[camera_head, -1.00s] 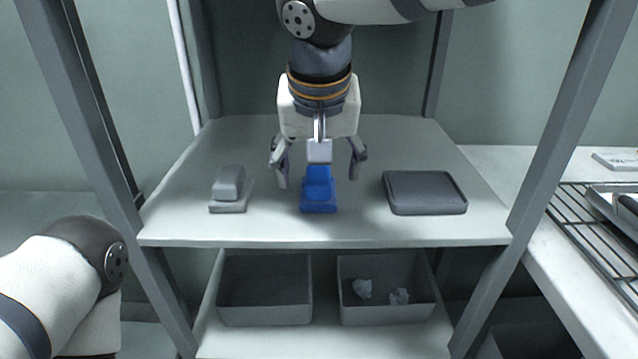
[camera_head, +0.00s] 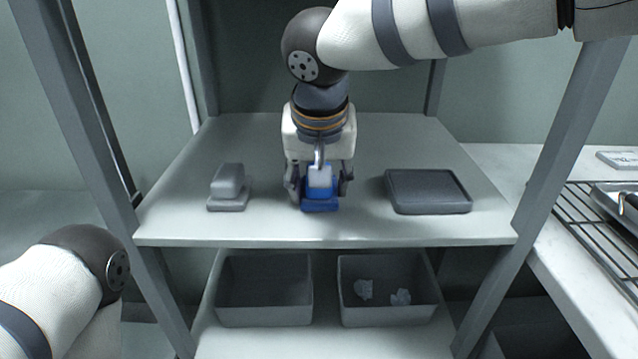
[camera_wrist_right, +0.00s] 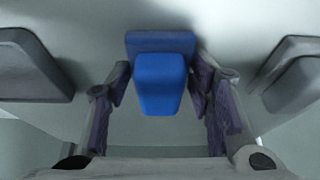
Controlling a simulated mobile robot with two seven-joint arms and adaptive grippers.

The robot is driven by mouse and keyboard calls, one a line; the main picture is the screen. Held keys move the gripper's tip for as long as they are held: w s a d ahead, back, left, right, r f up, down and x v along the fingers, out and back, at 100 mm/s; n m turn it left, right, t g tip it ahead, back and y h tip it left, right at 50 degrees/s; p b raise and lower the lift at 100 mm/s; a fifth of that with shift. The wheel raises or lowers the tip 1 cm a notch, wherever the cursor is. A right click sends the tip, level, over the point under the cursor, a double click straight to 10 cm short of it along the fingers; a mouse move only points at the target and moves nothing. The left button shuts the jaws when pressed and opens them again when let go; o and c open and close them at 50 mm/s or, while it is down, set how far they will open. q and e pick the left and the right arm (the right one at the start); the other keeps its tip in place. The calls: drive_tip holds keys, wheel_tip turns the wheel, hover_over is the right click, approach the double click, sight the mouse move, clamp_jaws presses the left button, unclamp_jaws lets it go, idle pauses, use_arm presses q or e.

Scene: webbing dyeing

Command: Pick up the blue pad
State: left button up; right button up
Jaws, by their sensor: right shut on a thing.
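The blue pad (camera_head: 320,205) stands on the upper shelf between a grey pad and a dark tray. It has a wide flat base and a narrower raised grip. My right gripper (camera_head: 319,188) is low over it, with one finger on each side, shut on its raised part. In the right wrist view the blue pad (camera_wrist_right: 160,82) sits between the two fingers, its base toward the top. Part of the pad is hidden behind the gripper in the head view. My left arm shows at the lower left, but its gripper is out of view.
The grey pad (camera_head: 229,188) sits left on the shelf (camera_head: 270,232), and the dark tray (camera_head: 428,192) sits right. Two grey bins (camera_head: 262,318) (camera_head: 388,316) are below, the right one holding crumpled pieces. Shelf posts flank both sides. A wire rack (camera_head: 590,235) is at right.

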drive_tip(key=shift+r, duration=0.1)
drive_tip(key=shift+r, duration=0.35)
drive_tip(key=v, duration=0.3)
drive_tip(key=shift+w+r, duration=0.1)
drive_tip(key=shift+w, duration=0.1)
use_arm(q)
drive_tip(key=w+r+t+p, duration=0.2)
drive_tip(key=w+r+p, duration=0.2)
drive_tip(key=w+r, duration=0.1)
use_arm(e)
drive_tip(key=s, duration=1.7)
drive_tip(key=shift+f, duration=0.25)
